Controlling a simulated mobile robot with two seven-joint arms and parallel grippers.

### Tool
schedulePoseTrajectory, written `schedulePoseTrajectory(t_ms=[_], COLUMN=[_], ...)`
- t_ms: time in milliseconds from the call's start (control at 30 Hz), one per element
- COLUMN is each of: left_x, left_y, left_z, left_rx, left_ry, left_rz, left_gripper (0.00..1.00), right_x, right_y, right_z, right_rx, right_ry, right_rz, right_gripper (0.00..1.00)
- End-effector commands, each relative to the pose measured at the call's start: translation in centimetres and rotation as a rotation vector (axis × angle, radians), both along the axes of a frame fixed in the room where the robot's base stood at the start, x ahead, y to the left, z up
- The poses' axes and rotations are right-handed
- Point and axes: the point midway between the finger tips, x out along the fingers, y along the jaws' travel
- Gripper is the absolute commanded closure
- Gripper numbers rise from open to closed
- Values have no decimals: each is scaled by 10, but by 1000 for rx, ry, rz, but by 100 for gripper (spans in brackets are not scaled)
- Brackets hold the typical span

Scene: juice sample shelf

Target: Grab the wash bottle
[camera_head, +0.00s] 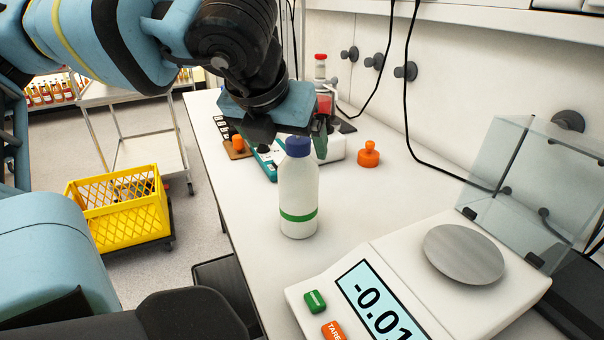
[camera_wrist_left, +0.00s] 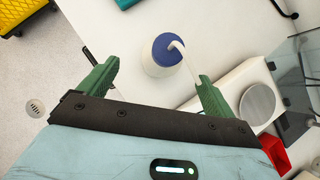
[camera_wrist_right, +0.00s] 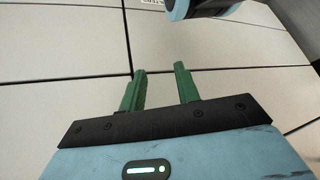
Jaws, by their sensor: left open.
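The wash bottle (camera_head: 299,195) is white with a blue cap and a green band, and stands upright on the white bench. My left gripper (camera_head: 291,138) is open above and behind it, with its fingers close to the cap. In the left wrist view the blue cap (camera_wrist_left: 163,50) and its pale spout lie just beyond and between the open fingertips (camera_wrist_left: 158,72), and the fingers do not grip it.
A balance with a glass shield (camera_head: 536,175) and a steel pan (camera_head: 463,254) stands right of the bottle. An orange stopper (camera_head: 369,154) and a red-capped bottle (camera_head: 321,68) are farther back. A yellow crate (camera_head: 118,205) is left of the bench (camera_head: 345,215).

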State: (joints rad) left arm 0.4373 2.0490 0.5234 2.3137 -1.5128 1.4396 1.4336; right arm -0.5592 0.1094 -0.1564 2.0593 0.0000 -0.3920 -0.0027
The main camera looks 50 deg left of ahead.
Motion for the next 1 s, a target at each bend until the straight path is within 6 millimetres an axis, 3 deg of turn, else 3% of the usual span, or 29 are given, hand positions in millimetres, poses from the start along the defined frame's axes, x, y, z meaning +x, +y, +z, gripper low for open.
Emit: schedulePoseTrajectory(t_ms=[300,533,1000], left_x=[12,17,41], left_y=[6,8,17], left_z=[-22,-27,-64], left_rx=[-5,-4,-6], left_ry=[4,5,4], left_rz=[0,0,-1], left_gripper=[10,10,10], right_x=[-5,-3,1], right_y=[-2,-1,-1], right_z=[-4,-2,6], right_rx=[-4,-4,-2], right_ry=[12,9,-4], right_rz=[4,4,2], right_gripper=[68,68,68])
